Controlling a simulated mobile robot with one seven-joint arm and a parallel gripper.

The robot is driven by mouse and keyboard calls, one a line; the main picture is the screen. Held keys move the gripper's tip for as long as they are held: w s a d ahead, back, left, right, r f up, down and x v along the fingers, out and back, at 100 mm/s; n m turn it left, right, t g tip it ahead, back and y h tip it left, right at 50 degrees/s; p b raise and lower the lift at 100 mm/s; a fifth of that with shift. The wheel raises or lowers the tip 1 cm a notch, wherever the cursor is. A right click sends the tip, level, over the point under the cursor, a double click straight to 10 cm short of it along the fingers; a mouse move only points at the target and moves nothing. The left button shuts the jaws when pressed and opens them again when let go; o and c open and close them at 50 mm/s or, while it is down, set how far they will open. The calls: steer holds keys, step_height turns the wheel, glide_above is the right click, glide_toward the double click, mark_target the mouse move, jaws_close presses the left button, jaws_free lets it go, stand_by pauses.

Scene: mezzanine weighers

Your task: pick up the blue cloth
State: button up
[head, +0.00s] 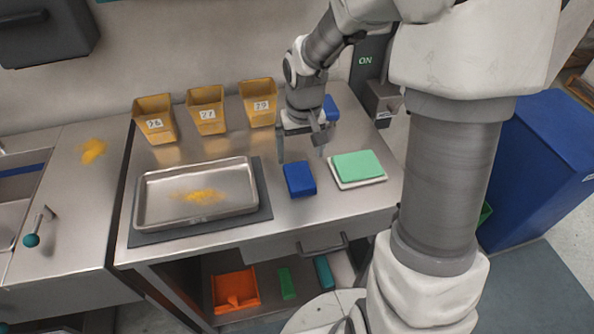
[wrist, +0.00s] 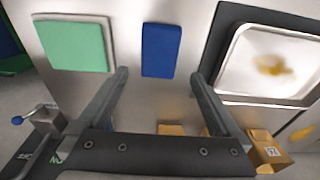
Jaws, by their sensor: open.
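The blue cloth (head: 300,179) lies as a folded rectangular block on the steel worktop, between the metal tray and the green cloth. In the wrist view the blue cloth (wrist: 161,50) shows ahead of the fingertips, roughly centred between them. My gripper (head: 301,153) is open and empty, pointing down just behind the blue cloth and apparently above the worktop. Its two fingers also show in the wrist view (wrist: 160,76), spread apart with bare steel between them. I see no contact with the cloth.
A green cloth (head: 357,164) lies on a white pad to the right. A metal tray (head: 150,215) with yellow powder sits on a dark mat at left. Several tan bins (head: 207,111) stand along the back. Another blue object (head: 331,108) is partly hidden behind my gripper.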

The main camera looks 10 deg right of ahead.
mark_target(300, 176)
steer(key=f, duration=0.6)
steer(key=w+f, duration=0.1)
steer(key=f, duration=0.2)
steer(key=c, duration=1.1)
